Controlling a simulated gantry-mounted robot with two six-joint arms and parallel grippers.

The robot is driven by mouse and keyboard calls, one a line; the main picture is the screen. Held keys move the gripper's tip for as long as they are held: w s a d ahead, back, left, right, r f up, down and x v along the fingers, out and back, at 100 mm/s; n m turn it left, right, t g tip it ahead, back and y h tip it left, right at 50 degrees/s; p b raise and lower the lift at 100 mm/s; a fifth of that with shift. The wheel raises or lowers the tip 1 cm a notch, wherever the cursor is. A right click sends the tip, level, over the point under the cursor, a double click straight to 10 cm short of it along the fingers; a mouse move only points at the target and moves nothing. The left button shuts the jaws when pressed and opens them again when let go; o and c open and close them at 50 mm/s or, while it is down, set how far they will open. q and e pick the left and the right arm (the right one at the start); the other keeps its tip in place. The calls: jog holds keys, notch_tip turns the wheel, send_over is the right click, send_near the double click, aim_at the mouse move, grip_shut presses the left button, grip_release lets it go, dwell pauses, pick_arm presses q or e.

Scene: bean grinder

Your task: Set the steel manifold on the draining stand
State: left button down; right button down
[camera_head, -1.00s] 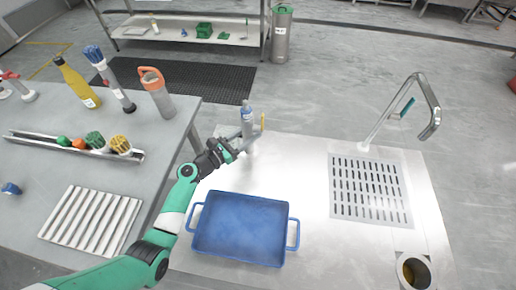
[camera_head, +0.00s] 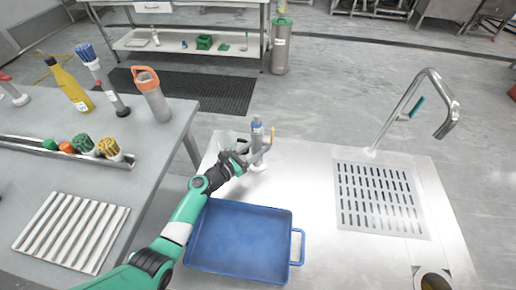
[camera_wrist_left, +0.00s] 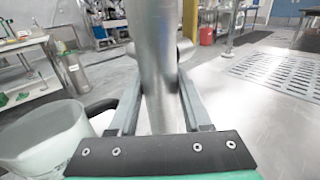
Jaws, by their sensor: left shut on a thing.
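A ribbed pale rack (camera_head: 72,232) lies on the left grey table, and a slotted drain plate (camera_head: 382,198) is set in the steel table at right. I cannot tell which is the draining stand. My right gripper is not seen.
A blue tray (camera_head: 240,240) lies in front of the gripper, under my forearm. A tall bent tap (camera_head: 415,100) stands behind the drain plate. A white jug (camera_wrist_left: 45,140) with a dark handle is close left of the gripper. The steel table's middle is clear.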

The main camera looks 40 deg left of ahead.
pick_arm(q)
jog(key=shift+f, duration=0.1)
jog(key=shift+c, duration=1.8)
grip_release()
jog(key=shift+r, duration=0.25)
jog(key=s+p, duration=0.4)
jog(key=s, duration=0.8)
jog(key=shift+a+f, duration=0.15)
jog(key=shift+a, duration=0.25)
